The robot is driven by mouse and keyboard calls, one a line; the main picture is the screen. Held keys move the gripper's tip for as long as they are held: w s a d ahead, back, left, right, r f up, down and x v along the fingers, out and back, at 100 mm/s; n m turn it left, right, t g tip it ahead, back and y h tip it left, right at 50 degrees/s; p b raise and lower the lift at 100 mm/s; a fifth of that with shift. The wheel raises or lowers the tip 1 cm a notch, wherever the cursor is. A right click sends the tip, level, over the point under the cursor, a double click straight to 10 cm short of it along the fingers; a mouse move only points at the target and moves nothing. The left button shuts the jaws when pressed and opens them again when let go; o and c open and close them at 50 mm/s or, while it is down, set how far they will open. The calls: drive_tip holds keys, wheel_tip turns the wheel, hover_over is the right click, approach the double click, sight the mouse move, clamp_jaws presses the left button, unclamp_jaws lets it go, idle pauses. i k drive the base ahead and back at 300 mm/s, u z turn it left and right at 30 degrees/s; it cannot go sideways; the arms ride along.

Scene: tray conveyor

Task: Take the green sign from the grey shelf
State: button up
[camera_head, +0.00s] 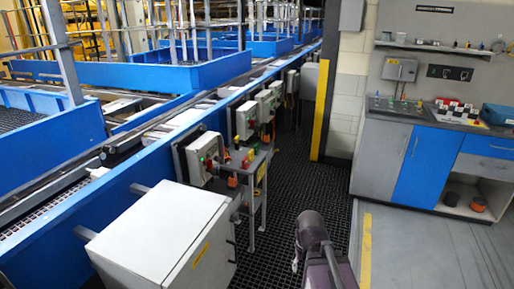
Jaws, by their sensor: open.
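I cannot pick out a green sign for certain. A narrow grey wall shelf (430,47) at the upper right holds several small objects, too small to tell apart. A low grey stand (247,172) in the middle, beside the conveyor, carries small red, yellow and green pieces (246,159); which of these, if any, is a sign I cannot tell. Part of my arm shows at the bottom centre, over the dark floor and apart from both the shelf and the stand. My gripper's fingertips cannot be made out.
A blue conveyor (150,172) runs along the left with several control boxes (246,120) on its side. A large white cabinet (160,235) stands at the front. A blue and grey workbench (425,165) stands right. A yellow post (320,110) rises between. The dark grated floor (300,185) is free.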

sight(256, 152)
drive_tip(key=z, duration=0.2)
drive_tip(key=i, duration=2.5)
drive_tip(key=u, duration=0.05)
